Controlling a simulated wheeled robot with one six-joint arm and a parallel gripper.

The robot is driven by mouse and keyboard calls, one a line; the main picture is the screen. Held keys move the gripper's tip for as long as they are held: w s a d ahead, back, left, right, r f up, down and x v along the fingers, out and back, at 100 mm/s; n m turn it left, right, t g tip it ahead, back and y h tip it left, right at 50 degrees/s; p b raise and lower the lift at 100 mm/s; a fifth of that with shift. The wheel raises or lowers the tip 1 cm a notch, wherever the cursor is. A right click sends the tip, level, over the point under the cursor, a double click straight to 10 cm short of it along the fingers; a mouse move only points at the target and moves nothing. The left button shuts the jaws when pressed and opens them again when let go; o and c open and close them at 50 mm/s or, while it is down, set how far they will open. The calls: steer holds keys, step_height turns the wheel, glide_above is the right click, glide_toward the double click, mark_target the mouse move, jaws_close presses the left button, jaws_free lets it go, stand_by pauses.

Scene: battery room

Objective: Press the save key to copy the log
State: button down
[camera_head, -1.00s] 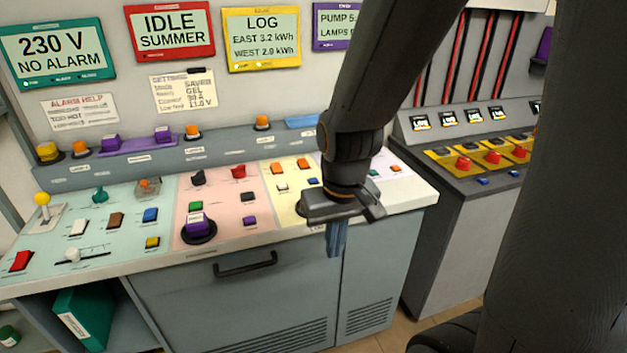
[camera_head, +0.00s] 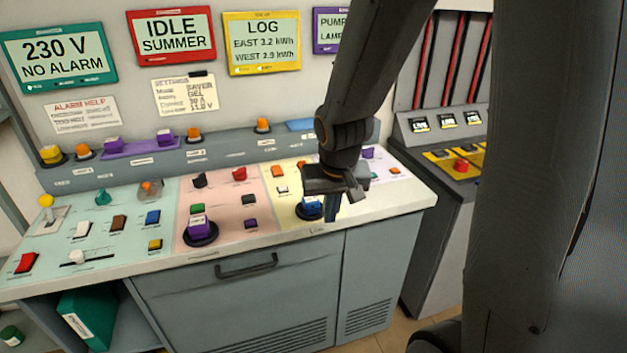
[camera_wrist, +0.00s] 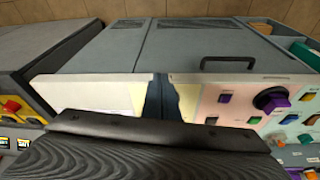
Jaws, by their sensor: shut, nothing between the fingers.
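The yellow LOG screen (camera_head: 261,42) on the wall reads EAST 3.2 kWh and WEST 2.9 kWh. Below it, the console's pale yellow panel (camera_head: 288,213) holds orange and white keys and a large blue button (camera_head: 307,209) on a dark round base. Key labels are too small to read, so I cannot tell which is the save key. My gripper (camera_head: 330,212) is shut and empty, pointing down just right of the blue button and partly covering it. In the wrist view its fingers (camera_wrist: 162,97) hang before the yellow panel; contact cannot be judged.
A white lever (camera_head: 79,256) and several other keys fill the green panel. A drawer handle (camera_head: 246,265) juts from the console front.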

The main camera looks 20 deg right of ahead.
steer(key=w+d+r+m+t+p, duration=0.1)
steer(key=w+d+m+t+p, duration=0.1)
steer(key=w, duration=1)
steer(key=w+d+r+m+t+y+p, duration=0.1)
steer(key=w+d+r+m+t+p, duration=0.1)
steer(key=w, duration=1.1)
steer(key=shift+w+d+r+m+t+y+p, duration=0.3)
steer(key=shift+d+m+t+p, duration=0.15)
steer(key=shift+m+t+p, duration=0.35)
steer(key=shift+f+b, duration=0.2)
steer(key=shift+b, duration=0.15)
step_height(320, 180, down, 6)
steer(key=b, duration=0.8)
steer(key=shift+s+f+b, duration=0.1)
steer(key=shift+f+b, duration=1)
steer(key=shift+f, duration=0.2)
steer(key=shift+f, duration=0.1)
steer(key=shift+f, duration=0.25)
